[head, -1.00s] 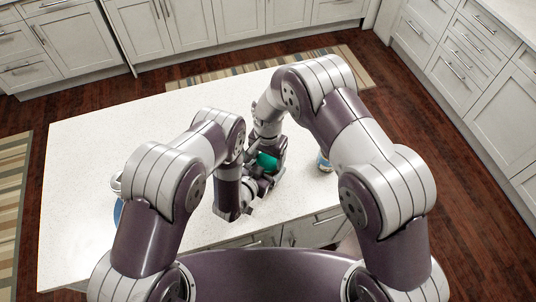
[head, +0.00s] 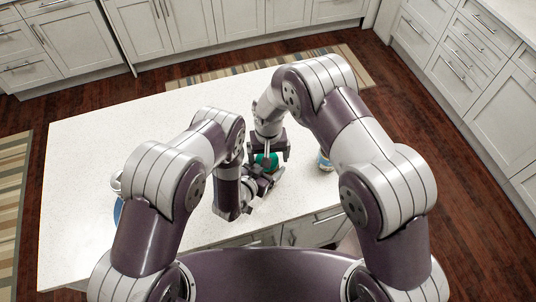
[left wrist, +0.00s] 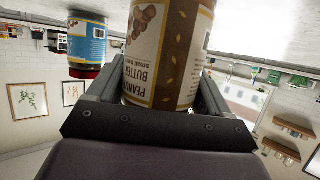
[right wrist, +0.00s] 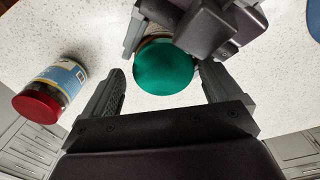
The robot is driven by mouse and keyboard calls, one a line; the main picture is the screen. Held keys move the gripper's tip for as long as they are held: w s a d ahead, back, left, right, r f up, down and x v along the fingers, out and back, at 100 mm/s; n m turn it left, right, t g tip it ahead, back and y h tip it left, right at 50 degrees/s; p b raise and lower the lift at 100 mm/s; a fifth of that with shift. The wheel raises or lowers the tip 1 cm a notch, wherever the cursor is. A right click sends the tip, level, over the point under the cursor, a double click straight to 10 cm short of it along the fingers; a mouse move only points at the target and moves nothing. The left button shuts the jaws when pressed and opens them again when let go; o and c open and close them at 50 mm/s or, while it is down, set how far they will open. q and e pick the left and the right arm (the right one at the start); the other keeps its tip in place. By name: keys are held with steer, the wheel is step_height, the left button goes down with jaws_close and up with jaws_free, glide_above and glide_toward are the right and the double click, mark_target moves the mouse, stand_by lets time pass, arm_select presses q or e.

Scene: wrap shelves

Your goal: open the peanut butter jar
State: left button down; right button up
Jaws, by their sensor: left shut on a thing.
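The peanut butter jar (left wrist: 165,50) has a brown and cream label and fills the space between my left gripper's fingers. My left gripper (head: 262,180) is shut on the jar's body from the side; it also shows in the left wrist view (left wrist: 160,85). The jar's green lid (right wrist: 164,66) faces the right wrist camera and shows small in the head view (head: 265,160). My right gripper (right wrist: 160,72) is over the lid with its fingers spread on either side, gaps visible between them and the lid. Much of the jar is hidden in the head view.
A second jar with a blue label and red lid (right wrist: 62,85) stands on the white counter to the right in the head view (head: 325,160). A blue plate edge (head: 118,212) shows at the counter's left, partly behind my left arm. The far counter is clear.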

steer(key=shift+a+r, duration=0.15)
step_height(320, 180, up, 4)
steer(key=shift+f, duration=0.15)
steer(key=shift+r, duration=0.3)
steer(key=shift+c, duration=0.4)
step_height(320, 180, up, 3)
steer(key=m, duration=0.5)
steer(key=shift+m, duration=0.4)
steer(key=shift+f+m, duration=0.15)
steer(key=shift+m, duration=0.25)
step_height(320, 180, down, 7)
steer(key=shift+f, duration=0.15)
steer(key=c, duration=1.1)
steer(key=n, duration=0.6)
steer(key=shift+n, duration=0.3)
